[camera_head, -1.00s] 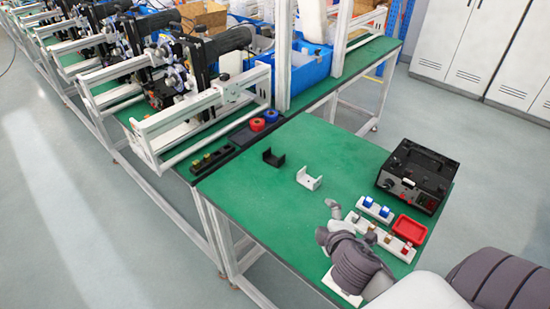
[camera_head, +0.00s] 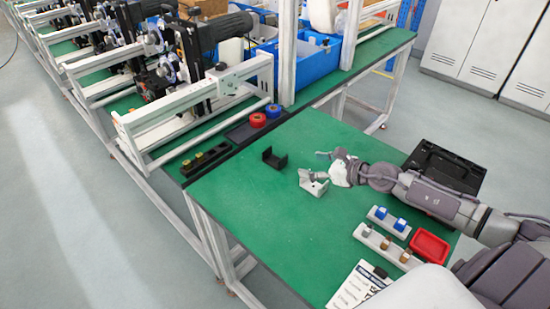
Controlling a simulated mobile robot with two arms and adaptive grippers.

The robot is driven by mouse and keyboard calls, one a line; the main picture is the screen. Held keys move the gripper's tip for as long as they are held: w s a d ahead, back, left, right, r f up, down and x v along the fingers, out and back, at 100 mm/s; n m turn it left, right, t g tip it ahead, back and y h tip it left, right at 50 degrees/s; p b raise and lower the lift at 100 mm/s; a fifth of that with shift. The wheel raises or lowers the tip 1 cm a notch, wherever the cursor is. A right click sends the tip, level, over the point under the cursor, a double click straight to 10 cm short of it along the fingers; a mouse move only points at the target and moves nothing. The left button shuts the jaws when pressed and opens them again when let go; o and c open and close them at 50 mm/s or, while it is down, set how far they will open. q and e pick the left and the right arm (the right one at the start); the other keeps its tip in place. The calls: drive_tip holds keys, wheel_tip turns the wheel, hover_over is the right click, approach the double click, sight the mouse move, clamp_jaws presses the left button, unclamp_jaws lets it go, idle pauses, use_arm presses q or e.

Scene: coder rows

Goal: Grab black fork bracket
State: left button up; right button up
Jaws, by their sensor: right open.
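The black fork bracket (camera_head: 274,161) is a small dark U-shaped piece. It stands on the green table with its open side up, apart from my gripper. My right gripper (camera_head: 313,165) is open and empty, reaching in from the right with its fingers pointing left. It is to the right of the black bracket, above or beside a white bracket (camera_head: 316,188) of similar shape, which its lower finger partly covers. Whether that finger touches the white bracket is unclear. My left gripper is not in view.
A black device (camera_head: 462,165) stands behind my right forearm. A red tray (camera_head: 429,248) and white holders with blue (camera_head: 390,221) and brown pieces (camera_head: 387,246) are at the right front. A paper sheet (camera_head: 356,289) lies at the front edge. The table left of the black bracket is clear.

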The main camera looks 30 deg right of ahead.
sight(284, 158)
drive_tip(key=x, duration=0.4)
drive_tip(key=shift+w+f, duration=0.1)
drive_tip(key=shift+w, duration=0.15)
drive_tip(key=shift+p+x, duration=0.5)
drive_tip(key=shift+x, duration=2.55)
drive_tip(key=shift+s, duration=0.1)
drive_tip(key=shift+c, duration=0.2)
drive_tip(key=c, duration=1.3)
